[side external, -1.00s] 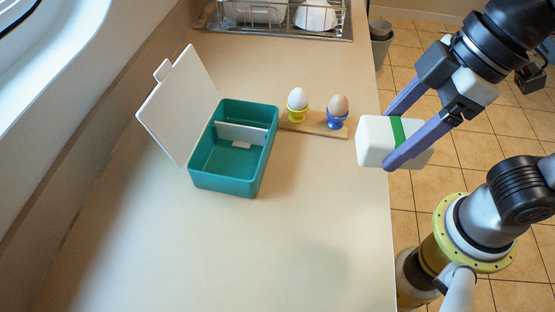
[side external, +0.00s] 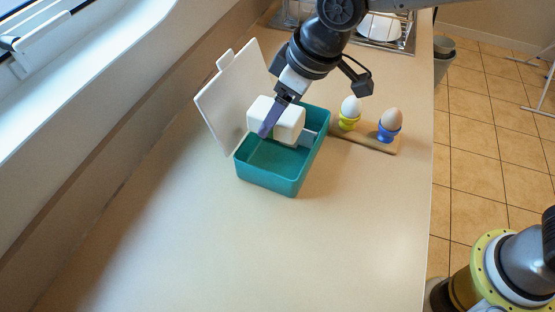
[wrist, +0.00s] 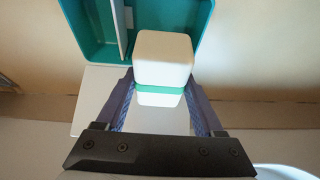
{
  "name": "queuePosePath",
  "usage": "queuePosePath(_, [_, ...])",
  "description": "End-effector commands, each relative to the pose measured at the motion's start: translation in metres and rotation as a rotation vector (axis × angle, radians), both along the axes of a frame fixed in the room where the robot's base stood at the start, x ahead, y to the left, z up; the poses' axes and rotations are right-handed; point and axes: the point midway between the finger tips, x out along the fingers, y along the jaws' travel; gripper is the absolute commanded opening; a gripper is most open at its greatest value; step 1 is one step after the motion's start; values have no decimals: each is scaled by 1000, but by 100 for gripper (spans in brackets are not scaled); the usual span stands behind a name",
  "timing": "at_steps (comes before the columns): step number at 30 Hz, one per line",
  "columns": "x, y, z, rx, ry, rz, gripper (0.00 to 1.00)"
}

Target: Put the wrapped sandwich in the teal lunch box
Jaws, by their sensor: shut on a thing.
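The wrapped sandwich (side external: 292,125) is a white rounded block; its green band shows in the wrist view (wrist: 163,88). My gripper (side external: 268,128) is shut on it, with one finger on each side in the wrist view (wrist: 160,95). The teal lunch box (side external: 265,180) stands open on the counter, its white lid (side external: 222,105) raised on the left. In the side view the sandwich overlaps the box's back left part, close to the lid. In the wrist view it overlaps the box's near edge (wrist: 200,50). Its exact height above the box is hard to tell.
A pale divider (side external: 308,138) splits the box; the compartment in front of it looks empty. Right of the box, a wooden board (side external: 363,138) holds a white egg (side external: 350,106) and a brown egg (side external: 391,119) in cups. A dish rack stands behind. The front counter is clear.

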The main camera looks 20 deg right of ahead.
Motion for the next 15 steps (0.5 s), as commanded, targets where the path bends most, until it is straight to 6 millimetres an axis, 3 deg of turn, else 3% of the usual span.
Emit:
queuePosePath(9, [1,-3,-53,-2,3,-6,9])
queuePosePath(15, [1,-3,-71,-2,2,-5,9])
